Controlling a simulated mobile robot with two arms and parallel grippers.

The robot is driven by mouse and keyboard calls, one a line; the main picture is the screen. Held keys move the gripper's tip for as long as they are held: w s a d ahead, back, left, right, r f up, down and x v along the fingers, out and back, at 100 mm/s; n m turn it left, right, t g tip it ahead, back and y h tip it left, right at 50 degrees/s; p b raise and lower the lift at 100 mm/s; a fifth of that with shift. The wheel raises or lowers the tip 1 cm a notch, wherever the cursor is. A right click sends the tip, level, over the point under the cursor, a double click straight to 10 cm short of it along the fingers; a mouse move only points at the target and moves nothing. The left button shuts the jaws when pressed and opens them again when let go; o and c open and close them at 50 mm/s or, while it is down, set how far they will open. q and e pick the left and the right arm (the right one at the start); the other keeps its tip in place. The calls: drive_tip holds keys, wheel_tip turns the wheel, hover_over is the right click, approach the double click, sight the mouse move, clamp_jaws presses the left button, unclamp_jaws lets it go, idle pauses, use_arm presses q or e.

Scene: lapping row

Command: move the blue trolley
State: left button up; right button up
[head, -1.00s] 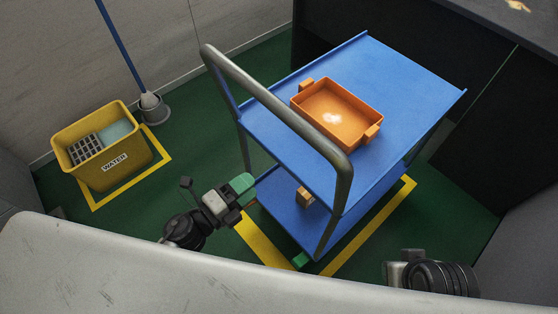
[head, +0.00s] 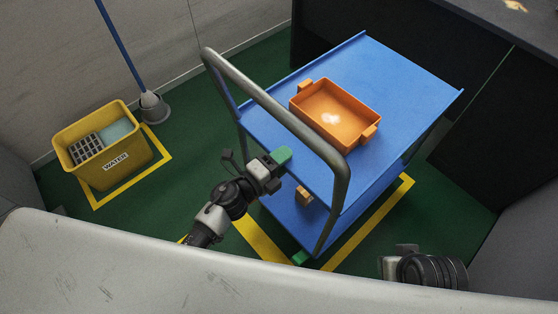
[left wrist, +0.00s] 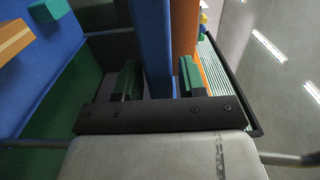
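The blue trolley (head: 405,85) stands in the middle of the head view, with two blue shelves and a grey tube handle (head: 270,100) on its near left side. An orange tray (head: 338,115) sits on its upper shelf. My left gripper (head: 281,158) is at the trolley's near side, by the upper shelf's edge. In the left wrist view its green fingers (left wrist: 160,80) are apart, with the blue shelf edge (left wrist: 152,45) seen between them. I cannot tell whether they touch it. My right gripper (head: 398,260) shows only in part at the lower right; its fingers are unclear.
A small orange-brown box (head: 304,196) is on the lower shelf. Yellow floor lines (head: 370,225) run around the trolley. A dark bench (head: 340,20) stands behind.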

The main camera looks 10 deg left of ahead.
use_arm(q)
clamp_jaws()
drive_tip(key=shift+f, duration=0.1)
idle(1.1)
